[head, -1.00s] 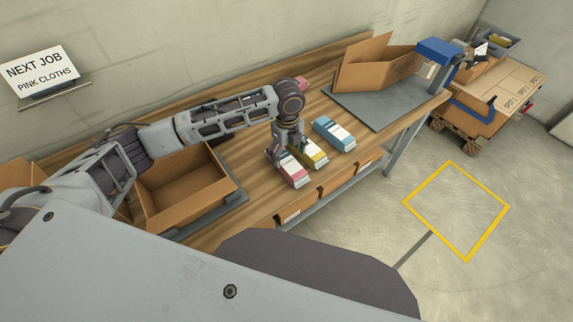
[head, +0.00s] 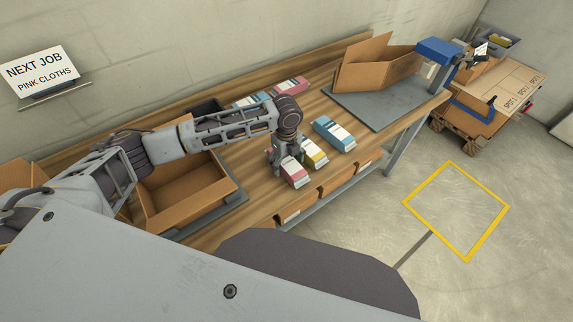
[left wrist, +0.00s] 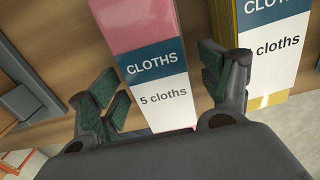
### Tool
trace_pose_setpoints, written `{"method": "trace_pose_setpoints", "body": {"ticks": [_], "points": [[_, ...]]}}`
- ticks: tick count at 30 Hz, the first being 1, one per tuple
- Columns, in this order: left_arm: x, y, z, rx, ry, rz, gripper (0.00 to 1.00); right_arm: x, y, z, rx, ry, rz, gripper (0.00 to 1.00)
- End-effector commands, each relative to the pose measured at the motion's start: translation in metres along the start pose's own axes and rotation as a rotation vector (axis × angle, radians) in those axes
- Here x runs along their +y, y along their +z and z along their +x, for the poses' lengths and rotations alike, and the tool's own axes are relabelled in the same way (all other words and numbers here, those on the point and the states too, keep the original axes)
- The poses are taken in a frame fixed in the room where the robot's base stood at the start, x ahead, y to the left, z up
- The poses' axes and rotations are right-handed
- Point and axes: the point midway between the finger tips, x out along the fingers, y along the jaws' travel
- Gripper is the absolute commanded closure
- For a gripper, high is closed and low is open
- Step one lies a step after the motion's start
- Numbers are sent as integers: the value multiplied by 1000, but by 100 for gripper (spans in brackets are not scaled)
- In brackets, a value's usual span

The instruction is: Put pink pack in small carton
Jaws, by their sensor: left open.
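A pink pack (head: 294,174) labelled "5 cloths" lies near the front edge of the wooden bench. My left gripper (head: 283,160) is over it, pointing down. In the left wrist view the pink pack (left wrist: 150,55) lies between the spread fingers of the left gripper (left wrist: 160,100), with gaps at both sides. An open, empty-looking carton (head: 186,187) stands at left on a dark base, and another open carton (head: 372,70) stands on a grey plate at the back right. I cannot tell which is the small one. My right gripper is out of view.
A yellow pack (head: 314,155) lies close beside the pink one, right by a finger in the wrist view. A blue pack (head: 334,133) lies further right. Another pink pack (head: 290,86) and a blue one lie behind my arm. A sign (head: 42,75) reads "NEXT JOB PINK CLOTHS".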

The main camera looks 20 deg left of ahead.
Motion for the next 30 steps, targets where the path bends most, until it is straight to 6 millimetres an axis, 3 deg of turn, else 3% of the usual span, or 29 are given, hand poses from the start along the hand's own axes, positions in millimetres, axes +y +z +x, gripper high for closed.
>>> {"method": "trace_pose_setpoints", "body": {"ticks": [1,14,23,30], "points": [[0,0,0,0,0,0,21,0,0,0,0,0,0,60],[0,0,0,0,0,0,74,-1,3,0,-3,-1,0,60],[0,0,-3,0,-1,0,74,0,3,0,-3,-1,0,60],[-1,0,-24,-1,-3,0,74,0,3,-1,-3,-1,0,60]]}}
